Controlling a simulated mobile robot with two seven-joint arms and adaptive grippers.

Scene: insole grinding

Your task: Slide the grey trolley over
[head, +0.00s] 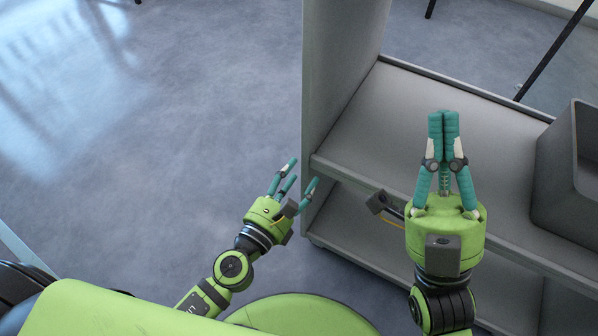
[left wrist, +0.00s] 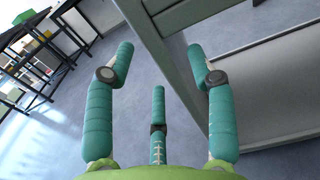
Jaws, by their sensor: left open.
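The grey trolley (head: 335,70) is a shelved unit that fills the right half of the head view. It has an upright end panel and at least two shelves. My left gripper (head: 303,172) is at the panel's near left edge with its fingers spread. In the left wrist view, the panel (left wrist: 165,45) runs slantwise behind and between the open fingers (left wrist: 160,50); I cannot tell whether they touch it. My right gripper (head: 443,115) appears over the trolley's upper shelf, with its fingers together and nothing visible between them.
A dark grey bin (head: 560,200) sits on the upper shelf at the right. A small dark block (head: 378,202) with a yellow strip shows beside my right gripper. The floor (head: 180,130) left of the trolley is clear. Dark-legged tables (left wrist: 40,55) stand farther off in the left wrist view.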

